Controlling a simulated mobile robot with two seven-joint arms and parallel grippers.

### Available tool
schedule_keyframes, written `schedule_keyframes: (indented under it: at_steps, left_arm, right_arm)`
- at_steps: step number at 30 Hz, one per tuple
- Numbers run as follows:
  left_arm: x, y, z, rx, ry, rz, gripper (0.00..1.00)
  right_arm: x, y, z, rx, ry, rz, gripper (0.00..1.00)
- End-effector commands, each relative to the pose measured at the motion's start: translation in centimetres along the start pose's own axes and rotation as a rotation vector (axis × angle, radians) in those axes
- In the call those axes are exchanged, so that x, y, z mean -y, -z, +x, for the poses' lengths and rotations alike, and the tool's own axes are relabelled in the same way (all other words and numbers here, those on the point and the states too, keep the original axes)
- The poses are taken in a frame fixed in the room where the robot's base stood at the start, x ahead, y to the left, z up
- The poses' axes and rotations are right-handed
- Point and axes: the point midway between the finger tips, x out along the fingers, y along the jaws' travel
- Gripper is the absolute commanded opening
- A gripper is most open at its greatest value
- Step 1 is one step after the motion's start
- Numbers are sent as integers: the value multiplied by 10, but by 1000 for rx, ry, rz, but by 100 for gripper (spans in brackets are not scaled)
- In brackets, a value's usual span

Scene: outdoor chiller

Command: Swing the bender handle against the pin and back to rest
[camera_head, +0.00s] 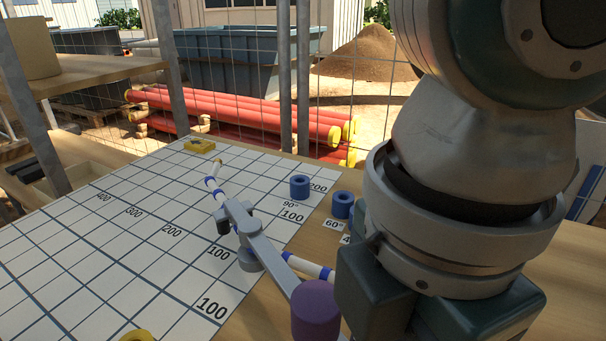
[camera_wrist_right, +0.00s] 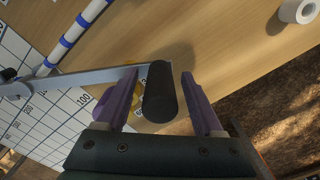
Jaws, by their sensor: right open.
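The bender's grey handle bar (camera_head: 275,258) runs from the pivot on the gridded board toward the front of the table. A white tube with blue bands (camera_head: 307,266) passes under the bender and appears bent there. The handle's black grip (camera_wrist_right: 160,95) stands between the purple fingers of my right gripper (camera_wrist_right: 160,102), with gaps on both sides. A blue collar (camera_head: 300,187) stands by the 90° mark; another blue collar (camera_head: 343,203) stands near 60°. I cannot tell which part is the pin.
My right arm covers the right of the head view. A white roll (camera_wrist_right: 298,10) lies on the wooden table. A wire fence and red pipes (camera_head: 245,118) stand behind.

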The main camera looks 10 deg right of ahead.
Motion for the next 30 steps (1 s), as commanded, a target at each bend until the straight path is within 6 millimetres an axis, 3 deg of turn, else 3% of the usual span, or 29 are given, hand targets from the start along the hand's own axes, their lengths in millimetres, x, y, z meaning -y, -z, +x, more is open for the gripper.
schedule_keyframes:
  at_steps: [4,22,30]
  left_arm:
    - [0,0,0,0,0,0,72]
    - [-3,0,0,0,-8,-10,72]
    - [-3,0,0,1,-8,-9,72]
  right_arm:
    - [0,0,0,0,0,0,69]
    - [0,0,-1,0,0,0,2]
    - [0,0,-1,-1,0,0,0]
